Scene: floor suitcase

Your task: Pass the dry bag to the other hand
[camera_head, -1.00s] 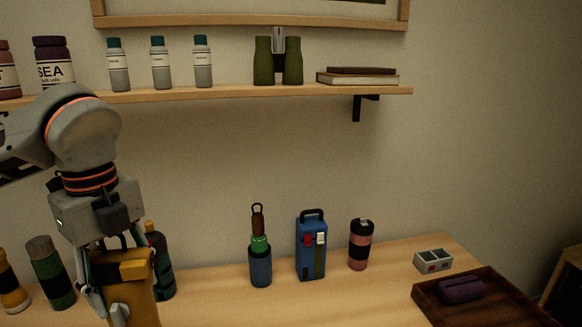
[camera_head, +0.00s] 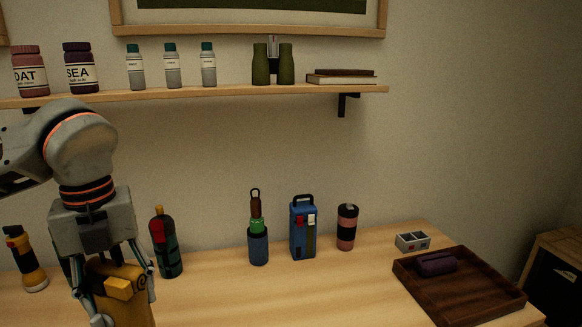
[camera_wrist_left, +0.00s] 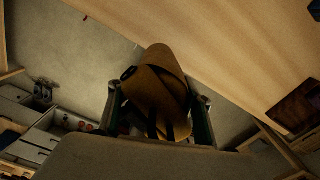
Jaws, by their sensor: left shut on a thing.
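The dry bag (camera_head: 128,291) is mustard yellow with a folded, strapped top. It shows at the lower left in the head view, and its lower part is cut off by the frame edge. My left gripper (camera_head: 112,283) is shut on its top, one finger on each side. In the left wrist view the dry bag (camera_wrist_left: 158,82) sits between the two fingers of the left gripper (camera_wrist_left: 155,112), in front of the table edge. My right gripper is in neither view.
The wooden table (camera_head: 330,285) holds a yellow flashlight (camera_head: 27,262), a dark green bottle (camera_head: 166,246), a blue cup (camera_head: 258,248), a blue case (camera_head: 303,230) and a pink-black tumbler (camera_head: 346,228). A brown tray (camera_head: 455,295) with a purple case is at right. A shelf (camera_head: 220,93) runs above.

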